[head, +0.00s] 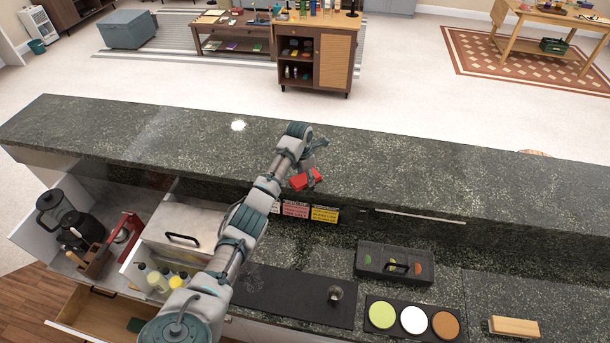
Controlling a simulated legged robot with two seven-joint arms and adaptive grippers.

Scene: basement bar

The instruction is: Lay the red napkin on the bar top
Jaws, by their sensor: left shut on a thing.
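The red napkin (305,180) is a small folded red piece in the middle of the head view. My left gripper (314,165) is shut on it and holds it near the front edge of the raised dark granite bar top (430,180). I cannot tell whether the napkin touches the stone. My left arm hides part of the bar and the lower counter. My right gripper is not in view.
Below the bar top, the lower counter holds a black condiment box (395,262), a dark mat (290,297) with a small glass (335,293), a tray of coloured discs (412,319) and a wooden block (513,326). The bar top is largely clear.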

